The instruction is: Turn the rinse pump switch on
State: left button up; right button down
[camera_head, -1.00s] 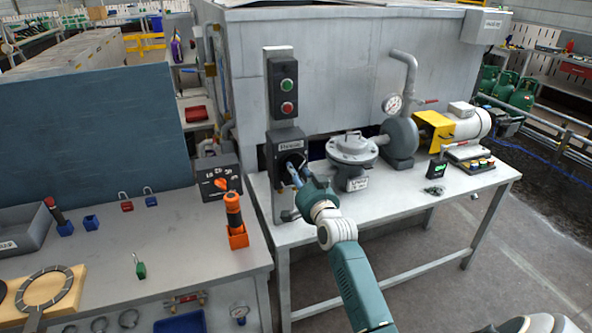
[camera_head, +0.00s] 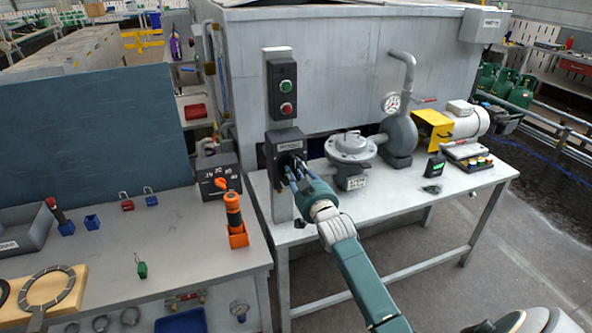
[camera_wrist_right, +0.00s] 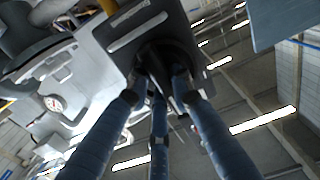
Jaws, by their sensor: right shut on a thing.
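The rinse pump switch is a dark box (camera_head: 287,143) with a pale label, mounted on a grey upright post at the left end of the pump bench. My right gripper (camera_head: 293,168) reaches it from the front, its blue fingers at the box's face. In the right wrist view, the fingers (camera_wrist_right: 162,85) close around a dark round knob (camera_wrist_right: 165,58) on the box face (camera_wrist_right: 140,25). The fingers cover much of the knob, so I cannot tell which position it points to. My left gripper is not in view.
Above the switch is a box with green and red buttons (camera_head: 283,88). A grey valve (camera_head: 351,147), pump (camera_head: 400,137) and motor stand to the right on the bench (camera_head: 395,205). An orange torch (camera_head: 233,212) stands on the left table (camera_head: 190,262).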

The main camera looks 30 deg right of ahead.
dwell(0.5)
jog(key=c, duration=1.5)
grip_release()
jog(key=v, duration=1.2)
jog(key=shift+f, duration=0.1)
